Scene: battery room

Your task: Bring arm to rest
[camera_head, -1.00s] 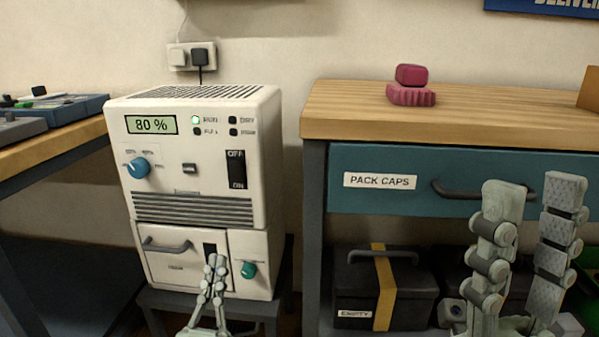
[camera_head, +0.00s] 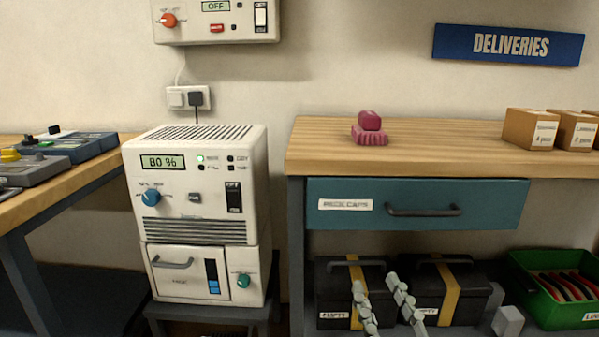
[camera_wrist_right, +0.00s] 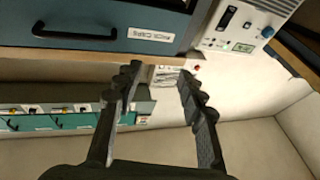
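My right gripper (camera_head: 382,300) shows at the bottom of the head view, in front of the lower shelf under the workbench. Its two fingers stand apart with nothing between them. In the right wrist view the right gripper (camera_wrist_right: 157,92) is also open and empty, with the teal drawer and the white charger beyond it. My left gripper is not seen in the head view now.
A white charger (camera_head: 195,222) reading 80 % stands on a stool. The workbench (camera_head: 440,135) holds a pink object (camera_head: 369,128) and cardboard boxes (camera_head: 530,128). Its teal drawer (camera_head: 480,205) is shut. Black cases (camera_head: 338,290) and a green crate (camera_head: 556,312) sit below.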

